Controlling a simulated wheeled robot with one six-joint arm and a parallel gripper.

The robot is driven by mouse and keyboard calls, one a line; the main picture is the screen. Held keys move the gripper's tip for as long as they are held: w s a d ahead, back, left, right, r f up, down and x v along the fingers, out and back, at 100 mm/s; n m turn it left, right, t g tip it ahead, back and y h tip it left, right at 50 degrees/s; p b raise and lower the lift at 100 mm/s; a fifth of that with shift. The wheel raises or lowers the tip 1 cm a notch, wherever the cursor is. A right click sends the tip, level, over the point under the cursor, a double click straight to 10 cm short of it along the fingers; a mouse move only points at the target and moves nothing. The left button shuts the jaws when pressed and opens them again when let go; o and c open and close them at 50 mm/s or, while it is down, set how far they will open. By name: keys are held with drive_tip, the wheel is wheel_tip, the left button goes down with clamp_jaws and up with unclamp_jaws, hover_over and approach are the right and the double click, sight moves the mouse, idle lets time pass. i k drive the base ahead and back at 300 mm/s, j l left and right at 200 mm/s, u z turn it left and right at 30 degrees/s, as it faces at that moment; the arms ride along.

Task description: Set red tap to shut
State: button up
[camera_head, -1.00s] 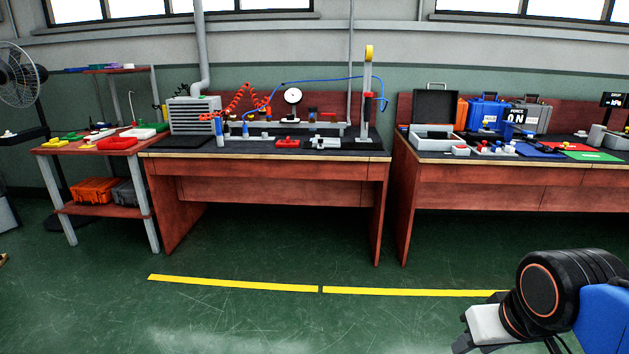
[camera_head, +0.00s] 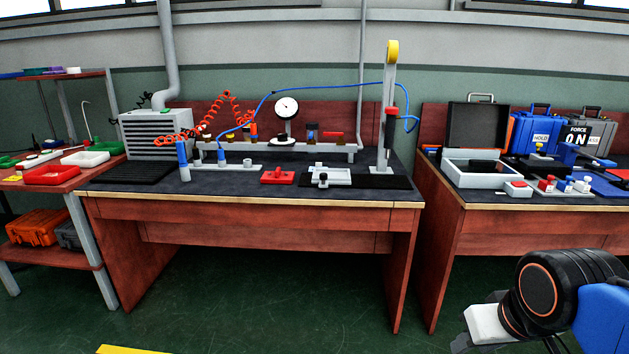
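A small red part (camera_head: 333,138) sits on the long grey rail (camera_head: 345,149) at the back of the middle workbench, right of the round dial gauge (camera_head: 286,108). It may be the red tap, but it is too small to tell which way its handle points. Another red piece with a knob (camera_head: 278,176) lies nearer the bench's front, and a red part (camera_head: 392,110) is on the upright post. My arm shows at the lower right, well short of the bench. I see no gripper fingers.
The workbench edge (camera_head: 250,202) lies ahead, with open green floor before it. A blue hose (camera_head: 330,88) arches over the rail to the post (camera_head: 388,140). An orange coiled hose (camera_head: 205,125) hangs at the left. A second bench with cases (camera_head: 478,122) stands right.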

sight(341, 135)
drive_tip(key=i+u, duration=0.1)
drive_tip(key=i, duration=0.65)
drive_tip(key=i+l+u, duration=0.1)
drive_tip(key=i, duration=0.65)
